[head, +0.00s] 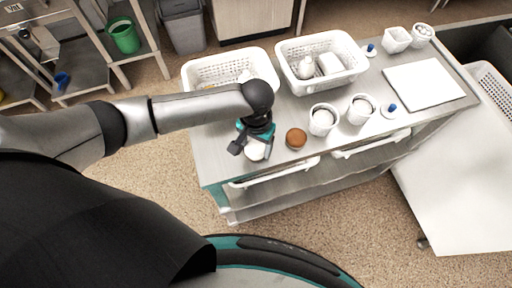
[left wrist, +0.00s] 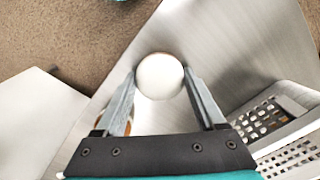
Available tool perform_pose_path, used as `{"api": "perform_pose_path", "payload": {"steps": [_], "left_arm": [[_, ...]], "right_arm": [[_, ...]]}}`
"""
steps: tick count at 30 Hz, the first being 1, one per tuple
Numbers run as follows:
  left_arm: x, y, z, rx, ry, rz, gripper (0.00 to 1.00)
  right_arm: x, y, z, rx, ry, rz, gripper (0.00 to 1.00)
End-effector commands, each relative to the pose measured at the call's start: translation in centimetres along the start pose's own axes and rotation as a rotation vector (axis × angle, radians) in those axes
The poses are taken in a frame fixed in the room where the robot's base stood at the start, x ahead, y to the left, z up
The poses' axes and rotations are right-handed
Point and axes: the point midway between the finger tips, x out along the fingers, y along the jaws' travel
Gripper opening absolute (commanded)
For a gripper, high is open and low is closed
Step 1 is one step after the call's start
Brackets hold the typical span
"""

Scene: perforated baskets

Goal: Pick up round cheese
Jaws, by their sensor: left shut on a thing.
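The round cheese (left wrist: 160,76) is a smooth white ball-like piece. In the left wrist view it sits between the two fingertips of my left gripper (left wrist: 160,84), which is shut on it. In the head view the cheese (head: 255,151) shows white below the gripper (head: 254,143), near the front left corner of the metal table (head: 222,160). I cannot tell whether it touches the tabletop. My right gripper is not in view.
A brown round item (head: 296,138) lies just right of the gripper. Two white perforated baskets (head: 226,66) (head: 320,43) stand behind. White cups (head: 322,120) (head: 360,109) and a white board (head: 424,84) are further right.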

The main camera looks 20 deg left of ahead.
Motion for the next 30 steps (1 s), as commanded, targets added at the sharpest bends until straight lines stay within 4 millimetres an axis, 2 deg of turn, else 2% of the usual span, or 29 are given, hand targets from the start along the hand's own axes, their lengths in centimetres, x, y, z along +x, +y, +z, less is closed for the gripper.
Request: {"api": "perform_pose_path", "payload": {"steps": [1,10,16,20,26,30], "left_arm": [[0.0,0.0,0.0,0.0,0.0,0.0,0.37],[0.0,0.0,0.0,0.0,0.001,0.0,0.04],[-0.3,0.0,-0.1,0.0,0.001,0.0,0.04],[-1.2,0.0,-0.1,-0.001,0.002,0.001,0.04],[-4.8,0.0,-0.2,0.001,0.005,0.003,0.04],[-9.0,0.0,-0.1,0.001,0.006,0.002,0.04]], "right_arm": [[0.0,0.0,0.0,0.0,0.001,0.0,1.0],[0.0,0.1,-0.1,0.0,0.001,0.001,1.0],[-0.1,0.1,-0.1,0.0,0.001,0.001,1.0],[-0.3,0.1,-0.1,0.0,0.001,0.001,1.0],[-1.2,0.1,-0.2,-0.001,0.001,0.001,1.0],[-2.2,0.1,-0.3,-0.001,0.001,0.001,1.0]]}}
